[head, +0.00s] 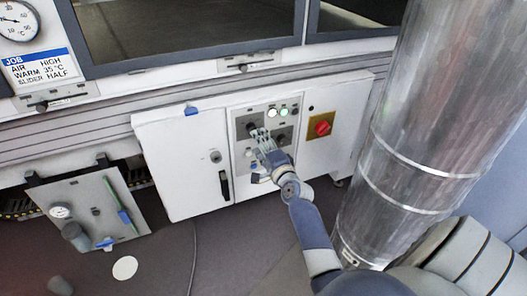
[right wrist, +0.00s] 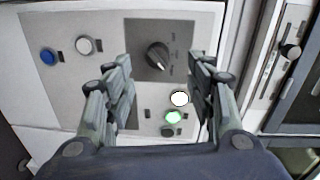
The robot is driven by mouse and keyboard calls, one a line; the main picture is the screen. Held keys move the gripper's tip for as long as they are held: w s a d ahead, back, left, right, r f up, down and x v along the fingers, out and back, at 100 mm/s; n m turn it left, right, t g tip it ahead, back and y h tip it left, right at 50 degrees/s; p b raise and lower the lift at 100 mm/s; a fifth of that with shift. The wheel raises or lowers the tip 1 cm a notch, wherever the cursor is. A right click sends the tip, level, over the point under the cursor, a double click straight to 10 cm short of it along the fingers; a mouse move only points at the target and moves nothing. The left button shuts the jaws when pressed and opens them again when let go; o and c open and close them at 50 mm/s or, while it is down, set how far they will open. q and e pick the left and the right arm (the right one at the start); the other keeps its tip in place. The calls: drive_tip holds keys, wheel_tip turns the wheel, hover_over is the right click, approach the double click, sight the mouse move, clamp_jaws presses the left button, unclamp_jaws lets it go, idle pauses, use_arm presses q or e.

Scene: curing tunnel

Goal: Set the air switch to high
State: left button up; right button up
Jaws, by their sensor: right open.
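A dark rotary switch (right wrist: 157,55) on a grey plate faces me in the right wrist view. Its light mark points to the lower right, towards small lettering that I cannot read. In the head view it is the upper left knob (head: 252,128) on the white cabinet's panel. My right gripper (head: 258,138) reaches up to this panel. In the right wrist view my right gripper (right wrist: 158,85) is open, with its fingers apart on either side of the switch's line and nothing between them. I cannot tell whether they touch it. My left gripper is not in view.
A job card (head: 38,68) reads air high, warm 35 °C, slider half. Lit white (right wrist: 180,98) and green (right wrist: 173,117) lamps, a blue button (right wrist: 48,56) and a white button (right wrist: 84,45) lie nearby. A red switch (head: 322,128) sits to the right; a metal duct (head: 430,110) stands beyond.

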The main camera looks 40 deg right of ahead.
drive_tip(key=shift+v, duration=2.4)
drive_tip(key=shift+w, duration=0.1)
